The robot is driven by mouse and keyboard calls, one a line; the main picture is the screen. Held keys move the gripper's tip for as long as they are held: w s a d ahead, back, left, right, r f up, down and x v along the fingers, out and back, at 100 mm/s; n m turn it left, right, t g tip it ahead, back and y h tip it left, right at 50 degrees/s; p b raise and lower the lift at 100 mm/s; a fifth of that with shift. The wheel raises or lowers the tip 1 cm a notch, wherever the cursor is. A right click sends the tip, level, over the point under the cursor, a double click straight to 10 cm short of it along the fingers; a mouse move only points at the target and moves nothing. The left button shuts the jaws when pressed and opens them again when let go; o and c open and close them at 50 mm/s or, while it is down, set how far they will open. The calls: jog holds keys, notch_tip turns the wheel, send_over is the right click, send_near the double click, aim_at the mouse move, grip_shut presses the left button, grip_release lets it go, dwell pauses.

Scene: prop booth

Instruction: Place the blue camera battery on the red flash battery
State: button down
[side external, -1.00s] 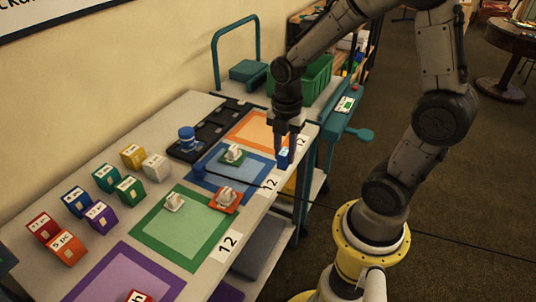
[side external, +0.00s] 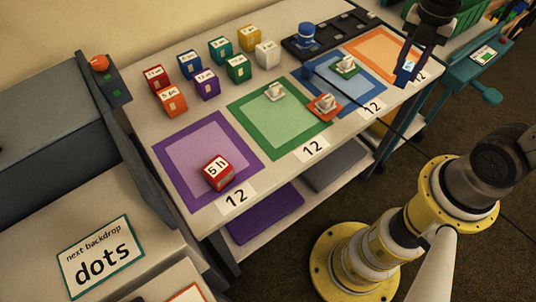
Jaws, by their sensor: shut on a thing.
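My gripper (side external: 406,80) is at the right of the side external view, pointing down by the front edge of the table, near the orange and blue mats. It is shut on a small blue block with a pale label, the blue camera battery (side external: 405,71); the fingers hide part of it. A red block marked "5 h" (side external: 217,172) lies on the purple mat (side external: 179,187) at the front left, well away from my gripper. Another red block (side external: 157,78) stands in the back group. The small labels do not show which red block is the flash battery.
Several coloured blocks, including a blue one (side external: 189,65), stand at the back. White pieces sit on the green mat (side external: 246,128), on an orange-red pad (side external: 325,107) and on a green pad (side external: 345,66). A blue knob-like object (side external: 306,36) stands on a black tray.

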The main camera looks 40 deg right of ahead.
jog(key=w+a+r+n, duration=0.2)
jog(key=w+a+n, duration=0.15)
jog(key=a, duration=0.45)
jog(key=w+a+r+n, duration=0.25)
jog(key=a+n, duration=0.25)
jog(key=a, duration=0.4)
jog(key=s+a+n, duration=0.1)
jog(key=a+n, duration=0.3)
jog(key=a, duration=0.5)
jog(key=n, duration=0.1)
send_near(217, 167)
jog(key=shift+s+d+f, duration=0.3)
jog(key=shift+s+d, duration=0.1)
jog(key=shift+d, duration=0.05)
jog(key=shift+w+a+f, duration=0.4)
jog(key=shift+f, duration=1.8)
